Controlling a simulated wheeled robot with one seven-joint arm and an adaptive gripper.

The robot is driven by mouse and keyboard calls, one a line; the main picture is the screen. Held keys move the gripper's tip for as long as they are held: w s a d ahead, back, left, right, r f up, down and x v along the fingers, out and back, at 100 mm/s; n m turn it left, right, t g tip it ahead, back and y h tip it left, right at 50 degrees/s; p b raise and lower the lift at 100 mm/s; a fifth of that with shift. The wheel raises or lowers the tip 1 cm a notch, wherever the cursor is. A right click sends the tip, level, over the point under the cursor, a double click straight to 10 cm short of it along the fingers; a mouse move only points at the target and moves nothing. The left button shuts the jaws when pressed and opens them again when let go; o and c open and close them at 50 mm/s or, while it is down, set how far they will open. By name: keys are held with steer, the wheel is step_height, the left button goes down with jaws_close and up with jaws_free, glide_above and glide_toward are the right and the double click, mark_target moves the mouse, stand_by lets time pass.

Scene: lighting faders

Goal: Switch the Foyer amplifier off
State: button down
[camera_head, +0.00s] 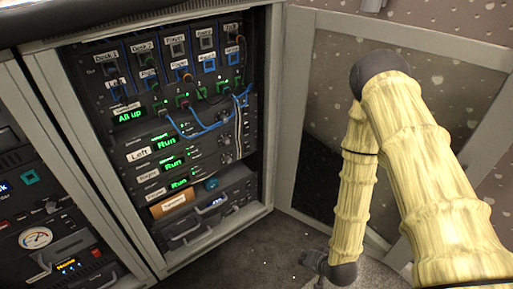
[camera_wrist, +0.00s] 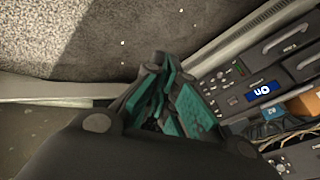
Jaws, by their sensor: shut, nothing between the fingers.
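Three amplifier units stack in the open rack in the head view, each with a green "Run" display. The lowest one, the Foyer amplifier (camera_head: 180,184), has a small white label that appears to read "Foyer". Its tiny switch cannot be made out. The amplifiers above it carry a "Left" label (camera_head: 139,154) and a blurred one. My gripper (camera_head: 318,263) is low at the right, apart from the rack. In the wrist view my gripper (camera_wrist: 165,105) has its teal-padded fingers shut and empty. That view does not clearly show the Foyer amplifier.
Blue patch cables (camera_head: 195,130) hang across the upper rack. An orange-brown box (camera_head: 172,204) sits below the amplifiers. The rack's open door (camera_head: 305,110) stands behind my arm. Another equipment rack (camera_head: 45,215) stands at left. The wrist view shows a unit with a blue display (camera_wrist: 262,92).

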mark_target(251, 147)
steer(key=w+a+r+m+t+y+p, duration=0.2)
steer(key=w+a+r+m+t+y, duration=0.1)
steer(key=w+r, duration=0.7)
steer(key=w+a+r+m+t+y+p, duration=0.2)
steer(key=w+a+r+t+y, duration=0.2)
steer(key=w+r, duration=0.6)
step_height(251, 147, up, 2)
steer(key=shift+w+a+r+m, duration=0.1)
steer(key=shift+w+a+m, duration=0.3)
steer(key=shift+a, duration=0.25)
steer(key=b+x, duration=0.4)
steer(key=x, duration=1)
steer(key=shift+d, duration=0.1)
steer(key=shift+r, duration=0.1)
steer(key=shift+w+a+t, duration=0.2)
steer(key=shift+w+t, duration=0.05)
steer(key=shift+t, duration=0.15)
steer(key=shift+s, duration=0.15)
